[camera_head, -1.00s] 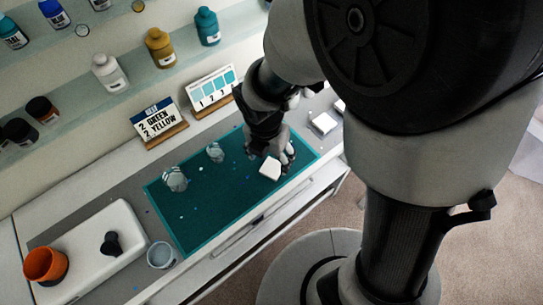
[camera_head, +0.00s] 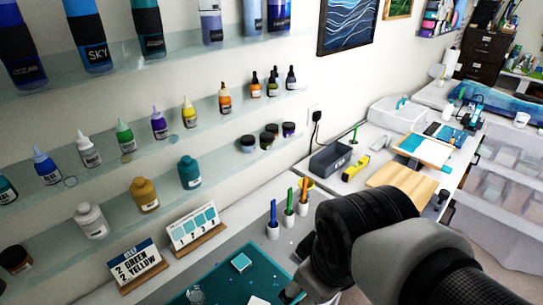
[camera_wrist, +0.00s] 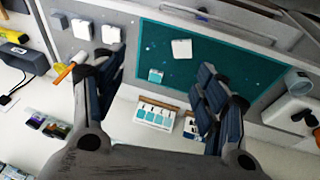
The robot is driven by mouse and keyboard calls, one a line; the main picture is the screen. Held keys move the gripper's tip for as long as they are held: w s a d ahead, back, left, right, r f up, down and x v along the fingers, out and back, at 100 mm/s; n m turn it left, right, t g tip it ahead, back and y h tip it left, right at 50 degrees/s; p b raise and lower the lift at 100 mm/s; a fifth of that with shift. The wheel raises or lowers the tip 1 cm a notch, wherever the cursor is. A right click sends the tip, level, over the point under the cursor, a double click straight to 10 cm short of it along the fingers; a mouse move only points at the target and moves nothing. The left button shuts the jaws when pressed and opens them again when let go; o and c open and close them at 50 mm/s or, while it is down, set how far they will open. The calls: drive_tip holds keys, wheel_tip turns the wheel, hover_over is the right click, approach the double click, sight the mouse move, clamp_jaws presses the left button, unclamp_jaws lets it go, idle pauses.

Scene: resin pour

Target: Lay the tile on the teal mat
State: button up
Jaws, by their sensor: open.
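The teal mat (camera_head: 222,283) lies on the worktop at the bottom of the head view and fills the upper middle of the wrist view (camera_wrist: 262,68). A white tile (camera_wrist: 181,48) lies flat on the mat, apart from my fingers; its edge also shows at the bottom of the head view (camera_head: 258,300).
White tiles (camera_wrist: 81,28) lie on the grey worktop beside the mat. White pots with coloured tools (camera_head: 273,222) stand beyond. Bottle shelves line the wall.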

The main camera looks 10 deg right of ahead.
drive_tip(key=s+m, duration=0.1)
drive_tip(key=m, duration=0.1)
drive_tip(key=s+d+r+m, duration=0.1)
drive_tip(key=m, duration=0.1)
drive_tip(key=s+m, duration=0.1)
drive_tip(key=m, duration=0.1)
drive_tip(key=shift+s+d+r+m+t, duration=0.25)
drive_tip(key=shift+r+m+t, duration=0.05)
drive_tip(key=shift+r+t, duration=0.1)
